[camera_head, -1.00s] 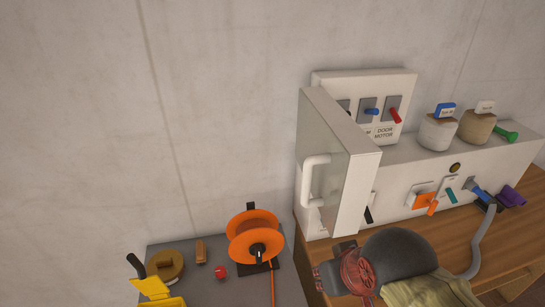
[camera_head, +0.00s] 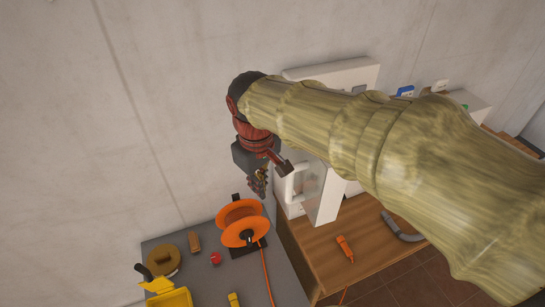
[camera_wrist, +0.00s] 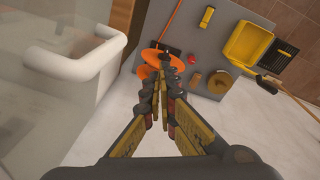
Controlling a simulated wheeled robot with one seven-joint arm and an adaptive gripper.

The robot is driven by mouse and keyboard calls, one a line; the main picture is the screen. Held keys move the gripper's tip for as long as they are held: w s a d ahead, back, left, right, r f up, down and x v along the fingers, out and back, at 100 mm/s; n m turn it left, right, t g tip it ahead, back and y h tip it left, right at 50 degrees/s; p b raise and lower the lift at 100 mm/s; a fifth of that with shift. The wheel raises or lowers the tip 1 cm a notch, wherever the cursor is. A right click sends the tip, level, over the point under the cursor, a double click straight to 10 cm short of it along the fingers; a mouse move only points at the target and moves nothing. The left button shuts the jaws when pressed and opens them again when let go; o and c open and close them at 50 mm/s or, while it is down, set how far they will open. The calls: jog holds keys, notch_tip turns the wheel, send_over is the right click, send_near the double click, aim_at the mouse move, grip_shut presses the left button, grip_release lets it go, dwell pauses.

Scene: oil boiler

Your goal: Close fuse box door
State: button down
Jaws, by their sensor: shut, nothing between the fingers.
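The fuse box door (camera_head: 325,200), a clear panel with a white frame and a white handle (camera_head: 293,184), stands open, swung out from the white fuse box (camera_head: 360,74) on the wall. My arm covers most of the box. My gripper (camera_head: 262,192) is shut and empty, just left of the handle and pointing down. In the wrist view, my gripper (camera_wrist: 164,65) shows its fingers together, and the handle (camera_wrist: 75,65) and clear door panel (camera_wrist: 35,110) are at the left, apart from the fingers.
An orange cable reel (camera_head: 240,222) stands on a grey table (camera_head: 205,275) below my gripper, with a yellow container (camera_head: 168,293) and small items. A wooden table (camera_head: 320,260) is at the right with an orange tool (camera_head: 345,248). Bare wall lies left.

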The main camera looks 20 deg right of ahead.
jog(key=w+a+r+n+g+h+p, duration=0.1)
jog(key=w+r+n+g+p, duration=0.1)
jog(key=w+r+n+p, duration=0.4)
jog(key=s+d+f+b, duration=0.1)
jog(key=s+d+f, duration=0.2)
jog(key=d+f, duration=0.2)
jog(key=shift+s+d+f+g+h, duration=0.2)
jog(key=shift+d+f+g+h, duration=0.15)
jog(key=shift+f, duration=0.55)
jog(key=shift+s, duration=0.1)
